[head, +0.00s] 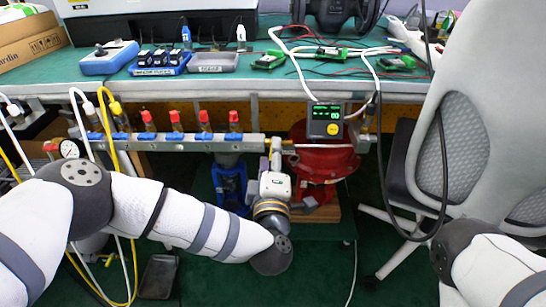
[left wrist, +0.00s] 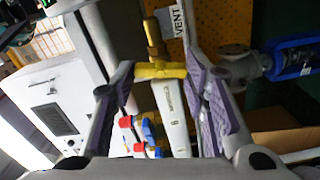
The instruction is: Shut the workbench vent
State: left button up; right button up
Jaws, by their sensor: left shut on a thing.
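The vent valve has a yellow T-shaped handle (left wrist: 160,71). In the left wrist view it sits between my left gripper's fingers (left wrist: 159,62), its ends against the finger pads. A white label reading "VENT" (left wrist: 180,20) hangs beside it. In the head view my left gripper (head: 275,152) reaches up to the right part of the grey manifold bar (head: 190,143) under the workbench edge. The gripper and wrist largely hide the handle there. My right gripper is out of view; only part of that arm shows at the lower right.
Several red-and-blue valves (head: 204,122) line the bar to the left. A small meter with a green display (head: 326,119) hangs to the right. A red valve body (head: 318,165) and a blue one (head: 230,183) stand below. A grey chair (head: 480,110) occupies the right side.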

pick_arm(q)
jog(key=shift+n, duration=1.2)
jog(key=o, duration=1.2)
jog(key=shift+c, duration=0.2)
jog(key=s, duration=1.2)
jog(key=shift+r, duration=0.1)
